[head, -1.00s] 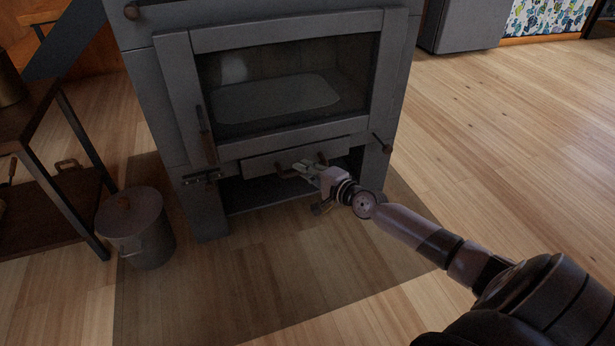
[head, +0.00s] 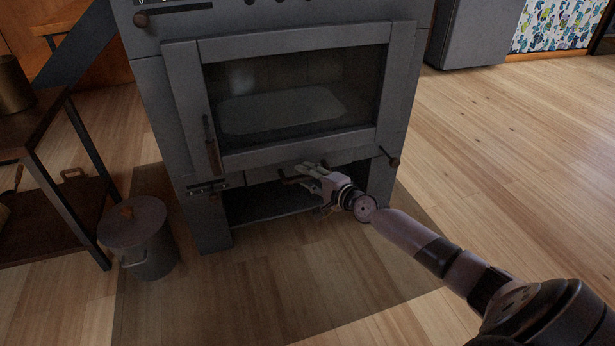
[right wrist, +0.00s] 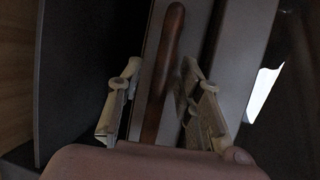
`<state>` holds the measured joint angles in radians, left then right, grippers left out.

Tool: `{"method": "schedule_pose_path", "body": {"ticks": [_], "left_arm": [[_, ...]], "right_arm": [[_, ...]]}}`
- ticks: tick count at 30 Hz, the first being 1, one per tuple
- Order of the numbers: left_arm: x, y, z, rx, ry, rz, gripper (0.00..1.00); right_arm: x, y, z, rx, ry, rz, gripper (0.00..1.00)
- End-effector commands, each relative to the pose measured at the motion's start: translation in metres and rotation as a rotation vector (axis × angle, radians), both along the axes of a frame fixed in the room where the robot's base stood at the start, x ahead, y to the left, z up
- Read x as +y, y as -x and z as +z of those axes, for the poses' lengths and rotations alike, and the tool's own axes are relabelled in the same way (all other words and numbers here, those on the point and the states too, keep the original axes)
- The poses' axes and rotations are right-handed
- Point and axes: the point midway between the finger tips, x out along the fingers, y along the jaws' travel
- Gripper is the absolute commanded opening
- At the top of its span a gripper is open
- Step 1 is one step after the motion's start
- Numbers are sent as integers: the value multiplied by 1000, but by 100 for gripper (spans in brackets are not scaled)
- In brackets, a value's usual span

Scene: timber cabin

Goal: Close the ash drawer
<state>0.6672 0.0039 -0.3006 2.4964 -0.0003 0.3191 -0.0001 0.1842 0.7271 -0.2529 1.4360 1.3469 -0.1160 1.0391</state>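The ash drawer (head: 263,176) is in the lower opening of the dark grey stove, under the glass door. Its front is in shadow, partly hidden by the door's lower edge and my right gripper (head: 308,174). In the right wrist view, the drawer's brown bar handle (right wrist: 166,65) lies between the two fingers of my right gripper (right wrist: 161,72). The fingers are apart, with a gap to the handle on the left; on the right the finger is close to it, and contact is unclear. My left gripper is not in view.
The stove door (head: 290,153) is shut above the drawer. A lidded metal bucket (head: 150,255) stands on the floor left of the stove, beside a dark shelf unit (head: 50,180). The floor in front and to the right is clear.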

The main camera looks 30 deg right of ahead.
Motion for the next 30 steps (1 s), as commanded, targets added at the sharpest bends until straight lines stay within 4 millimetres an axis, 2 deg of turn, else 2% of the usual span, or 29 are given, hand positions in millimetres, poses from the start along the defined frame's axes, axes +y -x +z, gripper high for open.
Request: {"method": "schedule_pose_path", "body": {"ticks": [8, 21, 25, 30], "left_arm": [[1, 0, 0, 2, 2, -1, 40], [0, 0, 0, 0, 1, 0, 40], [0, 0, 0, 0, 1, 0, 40], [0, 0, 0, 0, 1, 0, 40]], "right_arm": [[0, 10, 0, 2, -2, 2, 33], [-13, 87, 14, 4, 1, 2, 33], [-17, 103, 17, 4, 2, 0, 33], [-19, 114, 20, 1, 0, 0, 33]]}}
